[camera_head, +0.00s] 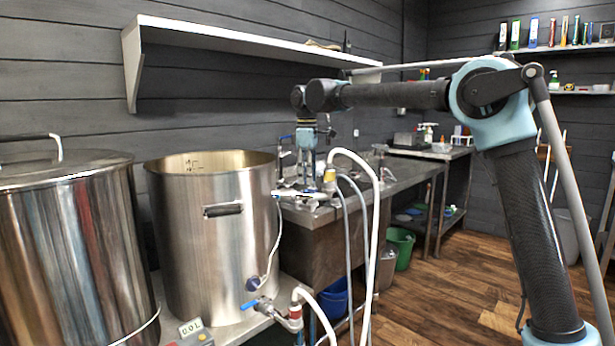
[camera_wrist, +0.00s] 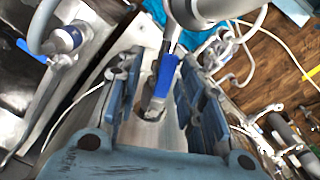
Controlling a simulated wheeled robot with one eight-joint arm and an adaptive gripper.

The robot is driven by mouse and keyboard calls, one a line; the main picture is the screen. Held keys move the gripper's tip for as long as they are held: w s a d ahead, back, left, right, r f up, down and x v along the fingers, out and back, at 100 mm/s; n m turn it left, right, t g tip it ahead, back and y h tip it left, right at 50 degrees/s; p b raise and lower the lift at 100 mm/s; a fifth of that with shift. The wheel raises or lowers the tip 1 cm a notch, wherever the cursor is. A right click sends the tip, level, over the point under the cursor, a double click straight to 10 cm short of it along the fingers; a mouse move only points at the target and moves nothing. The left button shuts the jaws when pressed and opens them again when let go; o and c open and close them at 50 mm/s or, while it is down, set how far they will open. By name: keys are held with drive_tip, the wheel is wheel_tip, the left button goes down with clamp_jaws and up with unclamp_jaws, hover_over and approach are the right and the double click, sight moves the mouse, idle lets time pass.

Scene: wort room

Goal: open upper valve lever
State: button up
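A blue valve lever (camera_wrist: 165,76) shows in the wrist view, fixed to a metal valve and pipe (camera_wrist: 190,12). My gripper (camera_wrist: 160,62) is open around it. The lever lies between the two fingers, closer to the right finger, with a clear gap to the left one. In the head view my gripper (camera_head: 306,168) points down over the near end of the metal counter, beside a hose joint with a yellow collar (camera_head: 329,178). The lever between my fingers cannot be made out there.
A second blue lever (camera_head: 248,304) sits low by the open steel pot (camera_head: 205,245). A lidded steel kettle (camera_head: 65,250) stands at left. White hoses (camera_head: 376,215) arc beside my gripper. A shelf (camera_head: 240,42) hangs above. The wooden floor (camera_head: 440,290) is clear.

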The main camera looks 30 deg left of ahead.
wheel_tip(320, 180, up, 12)
idle(0.6)
drive_tip(key=shift+w, duration=0.1)
idle(0.4)
